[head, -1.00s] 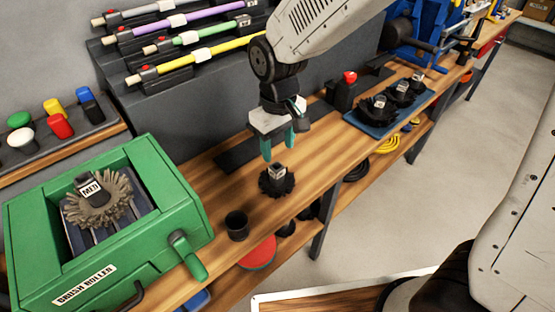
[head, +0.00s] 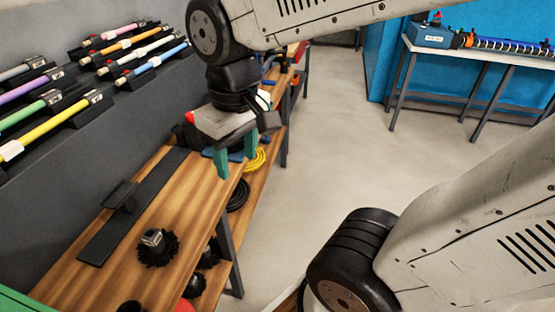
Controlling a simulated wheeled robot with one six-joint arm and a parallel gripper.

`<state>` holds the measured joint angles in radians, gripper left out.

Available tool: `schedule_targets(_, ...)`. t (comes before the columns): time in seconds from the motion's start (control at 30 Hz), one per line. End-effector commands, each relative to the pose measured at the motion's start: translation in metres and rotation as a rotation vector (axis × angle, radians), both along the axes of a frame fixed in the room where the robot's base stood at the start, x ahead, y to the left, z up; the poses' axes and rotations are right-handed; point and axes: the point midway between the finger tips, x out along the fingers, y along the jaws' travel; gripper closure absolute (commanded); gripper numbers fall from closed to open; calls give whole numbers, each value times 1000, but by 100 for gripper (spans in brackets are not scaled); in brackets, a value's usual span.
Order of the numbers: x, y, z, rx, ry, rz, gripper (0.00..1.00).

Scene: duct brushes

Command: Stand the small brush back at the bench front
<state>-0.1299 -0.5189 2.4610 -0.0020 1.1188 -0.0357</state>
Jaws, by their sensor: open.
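The small brush (head: 157,247), with black bristles and a pale square top, stands upright on the wooden bench (head: 110,270) near its front edge. Nothing is touching it. My gripper (head: 236,158) is open, its two teal fingers pointing down with nothing between them. It is up and to the right of the brush in the head view, clear of it. My gripper hides part of the bench farther along.
A dark strip with a small upright holder (head: 120,196) lies behind the brush. Coloured rods (head: 130,50) rest on a dark rack at the back left. Yellow coils (head: 256,160) show on the lower shelf. Open floor (head: 340,140) lies to the right, with another table (head: 480,56) beyond.

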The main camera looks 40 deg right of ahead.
Motion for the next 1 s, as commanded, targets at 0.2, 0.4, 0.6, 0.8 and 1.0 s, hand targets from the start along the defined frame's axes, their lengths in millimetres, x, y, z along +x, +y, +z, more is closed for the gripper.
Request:
schedule_targets(0.2, -54, -30, 8, 4, -30, -135, 49)
schedule_targets(0.4, -69, -34, 7, 4, -33, -171, 49)
schedule_targets(0.6, -68, -34, 7, 4, -34, -170, 49)
schedule_targets(0.8, -68, -34, 7, 4, -34, -169, 49)
schedule_targets(1.0, -68, -34, 7, 4, -34, -169, 64)
